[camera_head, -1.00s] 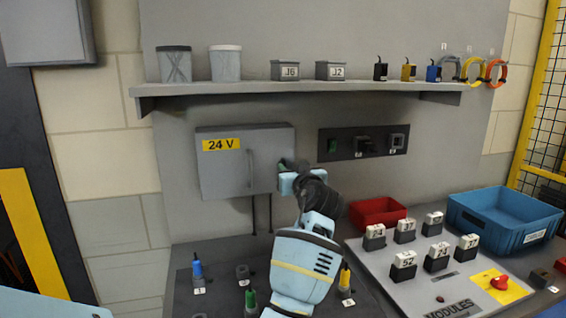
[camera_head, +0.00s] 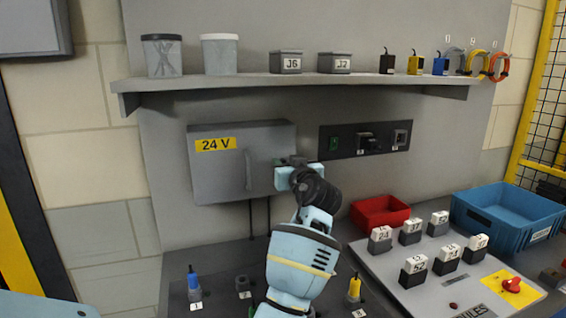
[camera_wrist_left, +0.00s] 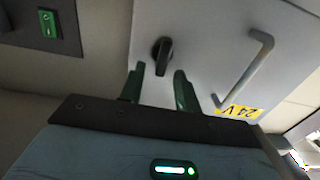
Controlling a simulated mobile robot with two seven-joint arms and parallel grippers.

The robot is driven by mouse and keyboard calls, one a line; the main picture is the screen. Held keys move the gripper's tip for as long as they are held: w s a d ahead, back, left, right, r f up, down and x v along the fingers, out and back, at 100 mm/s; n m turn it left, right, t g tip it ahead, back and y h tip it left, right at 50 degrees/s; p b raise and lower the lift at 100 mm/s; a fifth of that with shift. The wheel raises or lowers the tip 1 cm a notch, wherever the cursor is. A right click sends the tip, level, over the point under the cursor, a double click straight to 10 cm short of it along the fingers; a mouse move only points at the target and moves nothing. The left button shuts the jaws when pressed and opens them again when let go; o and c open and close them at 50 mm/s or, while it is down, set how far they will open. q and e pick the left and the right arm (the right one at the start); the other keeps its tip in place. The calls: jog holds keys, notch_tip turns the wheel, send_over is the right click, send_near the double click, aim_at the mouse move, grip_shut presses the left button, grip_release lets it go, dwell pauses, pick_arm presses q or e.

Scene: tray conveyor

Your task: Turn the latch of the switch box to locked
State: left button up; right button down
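The switch box (camera_head: 222,172) is a grey wall box with a yellow 24 V label and a bar handle; its door looks shut. In the left wrist view its front (camera_wrist_left: 200,45) carries a black latch knob (camera_wrist_left: 162,57), whose grip runs nearly upright in the picture, slightly tilted. My left gripper (camera_head: 291,161) is at the box's right edge in the head view and hides the latch there. In the wrist view its green fingers (camera_wrist_left: 159,70) are apart, with the knob just beyond and between the tips; contact cannot be told. My right gripper is not in view.
A black switch panel (camera_head: 345,142) is on the wall right of the box. A shelf (camera_head: 230,83) with jars and small boxes runs above. Below are a sloped module board (camera_head: 400,290), a red bin (camera_head: 380,213) and a blue bin (camera_head: 507,218).

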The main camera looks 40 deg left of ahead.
pick_arm(q)
jog(key=shift+w+a, duration=0.1)
jog(key=shift+a, duration=0.05)
jog(key=shift+c, duration=0.4)
grip_shut()
